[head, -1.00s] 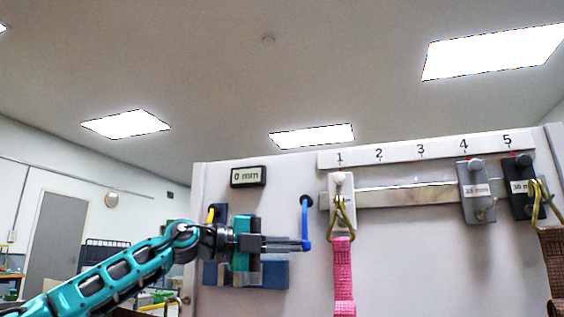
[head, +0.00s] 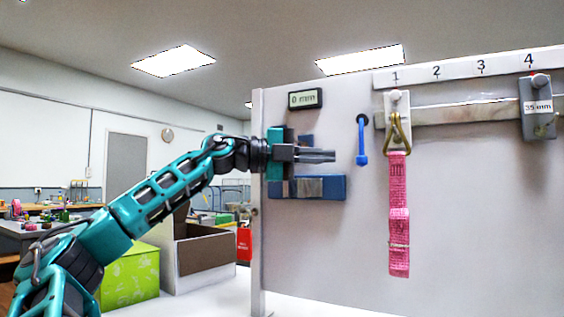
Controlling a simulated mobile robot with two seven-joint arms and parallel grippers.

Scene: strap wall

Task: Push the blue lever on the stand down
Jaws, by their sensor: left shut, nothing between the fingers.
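The blue lever (head: 362,143) comes out of a dark hole in the grey upright panel (head: 330,250) and points downward, its knob at the lower end. My left gripper (head: 334,155) is shut and empty. Its fingers point right towards the lever, near knob height, with a small gap to the lever in the picture. Depth between them is hard to judge. A display (head: 305,98) above the gripper reads 0 mm. My right gripper is out of view.
A pink strap (head: 399,215) hangs from a brass hook under number 1, right of the lever. A metal rail (head: 460,108) carries a grey block (head: 538,107) marked 35 mm. A blue bracket (head: 330,187) sits below the gripper. A green box (head: 130,277) stands lower left.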

